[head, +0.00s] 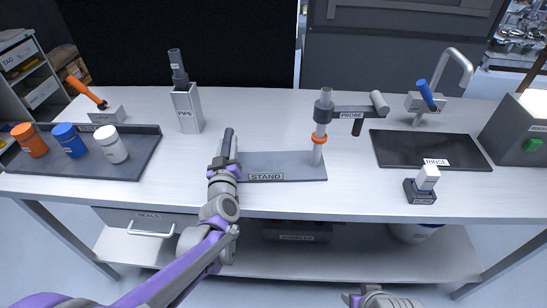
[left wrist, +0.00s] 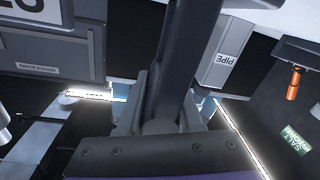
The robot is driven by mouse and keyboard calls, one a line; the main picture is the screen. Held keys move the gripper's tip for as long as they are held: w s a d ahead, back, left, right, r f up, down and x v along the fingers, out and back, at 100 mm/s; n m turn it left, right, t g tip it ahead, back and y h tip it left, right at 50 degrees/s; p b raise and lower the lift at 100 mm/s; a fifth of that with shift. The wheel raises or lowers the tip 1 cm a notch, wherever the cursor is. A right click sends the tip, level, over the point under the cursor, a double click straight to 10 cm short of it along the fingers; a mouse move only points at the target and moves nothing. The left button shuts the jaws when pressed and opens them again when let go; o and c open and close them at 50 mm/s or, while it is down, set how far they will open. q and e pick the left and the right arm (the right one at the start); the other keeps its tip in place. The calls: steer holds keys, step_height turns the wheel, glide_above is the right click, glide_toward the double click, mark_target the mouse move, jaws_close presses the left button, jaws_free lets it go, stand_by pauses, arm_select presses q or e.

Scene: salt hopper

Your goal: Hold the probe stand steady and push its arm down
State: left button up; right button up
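The probe stand has a flat dark base labelled STAND (head: 300,168), a grey post with an orange collar (head: 319,138), and an arm labelled PROBE (head: 350,113) that reaches right, level and well above the table. A dark upright handle (head: 229,138) rises at the base's left end. My left gripper (head: 224,160) is at this handle. In the left wrist view the handle (left wrist: 185,50) fills the gap between the fingers (left wrist: 167,110), which look closed on it. Of my right arm only a grey and purple part shows at the bottom edge; its fingers are out of view.
A pipe holder (head: 188,110) stands behind left of the stand. Orange, blue and white jars (head: 112,150) sit on a tray at left. At right are a dark mat labelled RINSE (head: 405,150), a tap (head: 455,62) and a white-topped block (head: 427,178). The table front is clear.

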arm_select(q)
steer(key=o, duration=0.5)
steer(key=shift+s+d+f, duration=0.1)
steer(key=shift+s+f, duration=0.05)
steer(key=shift+f, duration=0.15)
steer(key=shift+c, duration=0.2)
steer(key=shift+s, duration=0.1)
steer(key=shift+s, duration=0.2)
steer(key=s, duration=0.7)
steer(key=s+d, duration=0.1)
steer(key=s, duration=0.3)
steer(key=shift+s+r, duration=0.1)
steer(key=shift+r, duration=0.15)
steer(key=s+d+m+g+h+p, duration=0.4)
steer(key=s+m+g+h+p, duration=0.1)
steer(key=s+p, duration=0.1)
steer(key=s+a+f+g+y+p, duration=0.1)
steer(key=s+a+g+p, duration=0.1)
steer(key=s, duration=0.5)
steer(key=s+a+f+g+y+p, duration=0.1)
steer(key=s+a+g+y+p, duration=0.1)
steer(key=s+a+g, duration=0.2)
steer(key=s+g, duration=0.1)
steer(key=s, duration=0.2)
steer(key=shift+s+a+f+g, duration=0.15)
steer(key=shift+a+f+g, duration=0.15)
steer(key=shift+f, duration=0.05)
